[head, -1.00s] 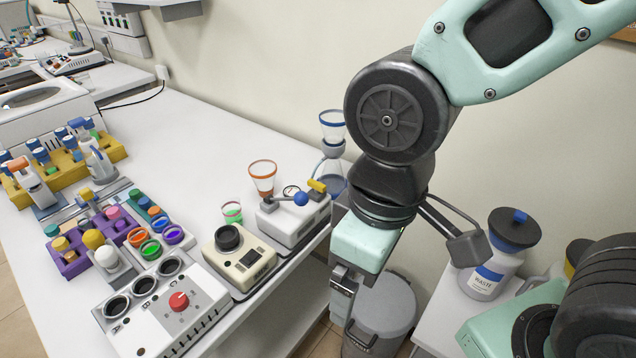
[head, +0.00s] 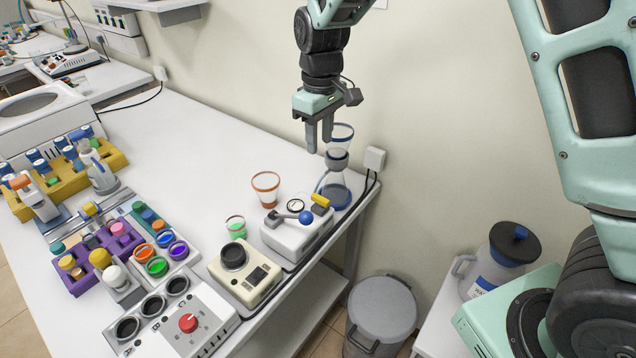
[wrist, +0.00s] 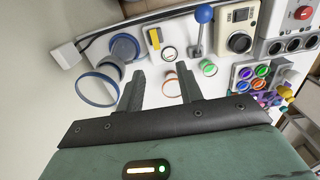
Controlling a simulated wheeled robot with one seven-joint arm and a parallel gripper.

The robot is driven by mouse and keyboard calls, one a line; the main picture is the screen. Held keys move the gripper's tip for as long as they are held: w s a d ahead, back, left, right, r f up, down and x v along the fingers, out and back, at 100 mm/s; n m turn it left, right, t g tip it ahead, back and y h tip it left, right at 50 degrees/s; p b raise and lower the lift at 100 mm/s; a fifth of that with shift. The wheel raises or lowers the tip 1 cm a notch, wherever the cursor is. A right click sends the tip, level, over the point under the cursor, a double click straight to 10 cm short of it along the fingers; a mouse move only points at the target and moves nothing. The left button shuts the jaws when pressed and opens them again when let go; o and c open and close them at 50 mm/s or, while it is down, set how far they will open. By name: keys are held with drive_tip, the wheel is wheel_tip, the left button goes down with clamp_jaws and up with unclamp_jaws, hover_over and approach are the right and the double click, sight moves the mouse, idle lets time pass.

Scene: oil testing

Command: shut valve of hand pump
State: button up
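The hand pump (head: 290,237) is a white box near the bench's right end. It carries a lever with a blue ball (head: 306,217), a round gauge (head: 296,205) and a yellow valve handle (head: 320,201). In the wrist view the yellow valve (wrist: 155,40) lies beyond the fingertips, beside the gauge (wrist: 169,53) and the blue-ball lever (wrist: 204,14). My gripper (head: 319,142) hangs above the bench behind the pump, fingers pointing down. In the wrist view my gripper (wrist: 160,74) is open with nothing held, apart from the valve.
Blue-rimmed glassware (head: 336,192) stands close by my fingers. An orange-rimmed cup (head: 266,186) stands behind the pump. A cream device (head: 243,274) sits left of the pump. The wall is close behind. The bench's back middle is clear.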

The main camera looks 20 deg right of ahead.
drive_tip(key=w, duration=0.1)
drive_tip(key=p, duration=0.5)
approach(320, 198)
wheel_tip(320, 198, down, 8)
drive_tip(key=shift+f, duration=0.2)
clamp_jaws()
